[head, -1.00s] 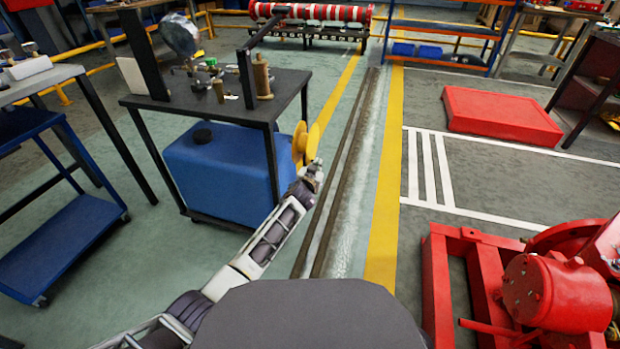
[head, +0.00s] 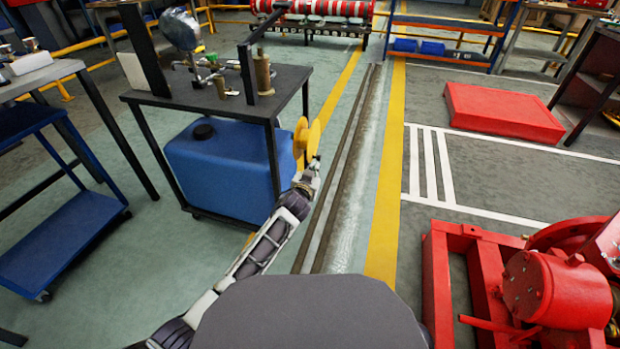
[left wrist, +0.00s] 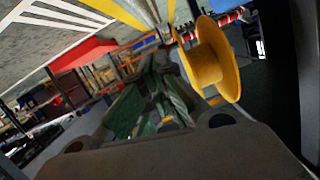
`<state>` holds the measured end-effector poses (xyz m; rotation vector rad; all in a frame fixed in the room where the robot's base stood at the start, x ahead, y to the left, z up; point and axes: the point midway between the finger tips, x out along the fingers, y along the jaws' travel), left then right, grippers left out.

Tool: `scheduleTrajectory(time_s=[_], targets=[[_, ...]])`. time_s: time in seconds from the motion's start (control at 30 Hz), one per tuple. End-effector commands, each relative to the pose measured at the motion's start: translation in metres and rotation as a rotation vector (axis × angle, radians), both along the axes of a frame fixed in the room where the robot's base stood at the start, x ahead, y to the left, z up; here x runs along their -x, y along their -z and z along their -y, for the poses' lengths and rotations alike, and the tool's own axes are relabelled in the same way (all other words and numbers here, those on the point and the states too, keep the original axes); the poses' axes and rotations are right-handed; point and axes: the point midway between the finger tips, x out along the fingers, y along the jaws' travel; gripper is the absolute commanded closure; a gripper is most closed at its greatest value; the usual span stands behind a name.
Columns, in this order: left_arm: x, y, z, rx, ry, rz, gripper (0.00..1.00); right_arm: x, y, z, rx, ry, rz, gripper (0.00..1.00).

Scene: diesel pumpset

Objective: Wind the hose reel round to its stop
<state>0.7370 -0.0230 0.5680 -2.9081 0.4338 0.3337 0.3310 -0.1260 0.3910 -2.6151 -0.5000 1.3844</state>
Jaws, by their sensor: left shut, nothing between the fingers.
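The hose reel is a yellow flanged spool (head: 311,136) at the right side of the dark table, beside the blue tank. It also shows large at the upper right of the left wrist view (left wrist: 207,62). My left gripper (head: 314,167) is just below and in front of the reel in the head view. Its fingers (left wrist: 172,108) are shut with nothing between them, close to the reel's lower left in the wrist view. I cannot tell whether they touch it. Any handle on the reel is not clear. My right gripper is out of view.
The dark table (head: 205,105) carries small fittings and stands over a blue tank (head: 222,168). A blue cart (head: 65,240) is at the left. A floor rail (head: 345,165) and yellow line run along the right of the reel. Red machinery (head: 530,290) is at the lower right.

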Motion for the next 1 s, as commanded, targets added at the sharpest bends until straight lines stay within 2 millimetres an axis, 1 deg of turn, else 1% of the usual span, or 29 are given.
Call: scheduleTrajectory(time_s=[0.3,0.5,0.7,1.0], targets=[[0.024,-0.006,-0.007,0.000,0.001,0.000,1.00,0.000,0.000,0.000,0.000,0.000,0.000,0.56],[0.037,-0.009,-0.011,0.001,0.000,0.000,1.00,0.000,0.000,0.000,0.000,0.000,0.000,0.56],[0.043,-0.011,-0.013,0.000,0.000,0.000,1.00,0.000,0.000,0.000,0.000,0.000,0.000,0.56],[0.043,-0.012,-0.013,0.000,0.000,0.000,1.00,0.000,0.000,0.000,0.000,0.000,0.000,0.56]])
